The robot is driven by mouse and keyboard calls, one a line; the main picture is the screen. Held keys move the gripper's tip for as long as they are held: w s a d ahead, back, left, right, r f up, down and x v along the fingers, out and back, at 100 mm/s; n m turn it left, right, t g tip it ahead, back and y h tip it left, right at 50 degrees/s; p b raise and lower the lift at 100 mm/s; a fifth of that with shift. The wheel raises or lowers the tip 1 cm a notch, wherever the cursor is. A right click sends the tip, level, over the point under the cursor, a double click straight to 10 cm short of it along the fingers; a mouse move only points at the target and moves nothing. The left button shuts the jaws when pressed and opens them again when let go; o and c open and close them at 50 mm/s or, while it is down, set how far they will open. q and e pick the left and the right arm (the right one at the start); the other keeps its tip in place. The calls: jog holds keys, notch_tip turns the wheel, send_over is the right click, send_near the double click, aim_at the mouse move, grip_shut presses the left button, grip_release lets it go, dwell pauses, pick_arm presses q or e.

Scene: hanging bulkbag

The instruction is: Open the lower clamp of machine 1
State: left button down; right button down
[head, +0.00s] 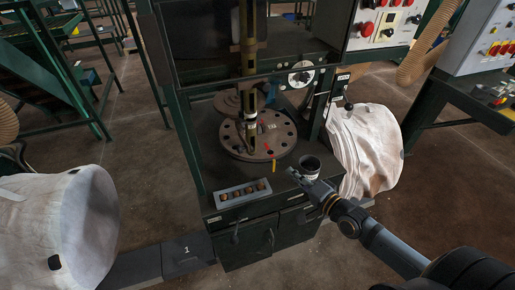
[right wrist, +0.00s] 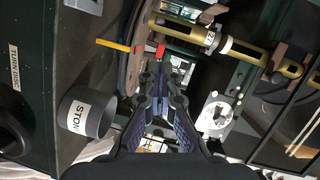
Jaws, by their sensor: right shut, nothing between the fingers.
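Machine 1 stands in the middle of the head view, with the number 1 on its dark base (head: 187,249). A brass column (head: 248,45) comes down to a round disc with holes (head: 283,137). A clamp-like fitting with a white label (head: 250,117) sits low on the column; I cannot tell whether it is open. In the right wrist view the brass column (right wrist: 180,32) runs across the top. My right gripper (head: 296,175) is shut and empty, in front of the disc beside the dark cup. It also shows in the right wrist view (right wrist: 153,68). My left gripper is not in view.
A dark labelled cup (head: 310,169) and a grey tray with several round pieces (head: 241,193) stand on the machine's table. Red and yellow pointers (head: 274,166) are at the disc's front. White bags (head: 85,225) stand left and right (head: 370,140). A control panel (head: 385,22) is upper right.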

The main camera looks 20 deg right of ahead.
notch_tip(320, 180, up, 6)
jog(key=a+f+m+t+y, duration=0.1)
jog(key=a+m+y, duration=0.1)
jog(key=w+a+b, duration=0.5)
jog(key=w+a, duration=0.2)
jog(key=w, duration=0.1)
jog(key=shift+w+r, duration=0.35)
jog(key=shift+w, duration=0.05)
jog(key=shift+h, duration=0.4)
